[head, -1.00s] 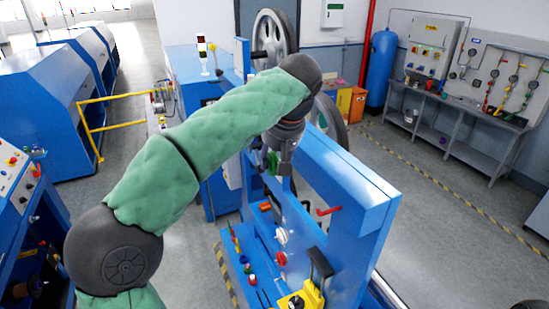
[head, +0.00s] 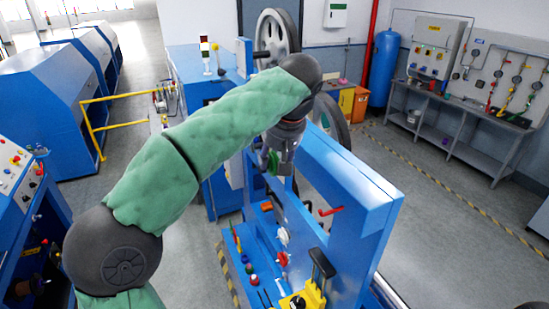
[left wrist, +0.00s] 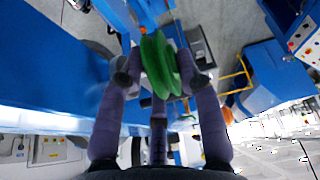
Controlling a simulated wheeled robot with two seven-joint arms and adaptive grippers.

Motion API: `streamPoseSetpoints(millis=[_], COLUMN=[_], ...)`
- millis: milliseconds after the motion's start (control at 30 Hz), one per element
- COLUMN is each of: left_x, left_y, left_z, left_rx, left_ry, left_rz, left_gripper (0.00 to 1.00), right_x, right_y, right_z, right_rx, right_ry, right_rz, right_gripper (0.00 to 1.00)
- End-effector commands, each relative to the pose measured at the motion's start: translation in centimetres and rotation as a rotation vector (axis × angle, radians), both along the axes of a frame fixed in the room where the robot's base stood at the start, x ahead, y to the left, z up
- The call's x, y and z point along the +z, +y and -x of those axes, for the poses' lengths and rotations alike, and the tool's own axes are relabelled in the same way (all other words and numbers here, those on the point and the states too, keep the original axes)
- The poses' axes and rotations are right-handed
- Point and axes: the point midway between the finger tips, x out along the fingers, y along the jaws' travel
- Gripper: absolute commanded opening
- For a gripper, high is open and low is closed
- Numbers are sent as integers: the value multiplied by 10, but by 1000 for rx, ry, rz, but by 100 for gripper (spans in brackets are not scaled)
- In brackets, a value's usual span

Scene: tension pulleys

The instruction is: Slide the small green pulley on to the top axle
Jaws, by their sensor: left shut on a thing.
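The small green pulley (head: 272,161) is in my left gripper (head: 277,157), beside the upper part of the blue frame (head: 345,175). In the left wrist view the grooved green pulley (left wrist: 157,65) sits between the fingertips of my left gripper (left wrist: 160,72), which is shut on it. I cannot make out the top axle; the gripper and arm may hide it. A white wheel (head: 284,236) and a red wheel (head: 283,258) are lower on the frame's near side. My right gripper is not in view.
A red lever (head: 330,211) sticks out from the frame. A yellow block with a black handle (head: 303,300) and several small coloured parts are at the frame's base. Big grey wheels (head: 277,38) stand behind.

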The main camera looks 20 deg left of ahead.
Motion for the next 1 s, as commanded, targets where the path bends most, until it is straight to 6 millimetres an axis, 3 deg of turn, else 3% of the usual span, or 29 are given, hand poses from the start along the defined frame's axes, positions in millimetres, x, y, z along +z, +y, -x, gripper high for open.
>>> streamPoseSetpoints(millis=[1000], left_x=[-1], left_y=[-3], left_z=[0], left_rx=[0], left_ry=[-1], left_rz=[1], left_gripper=[0], right_x=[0], right_y=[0], right_z=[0], right_rx=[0], right_ry=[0], right_rz=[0], right_gripper=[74])
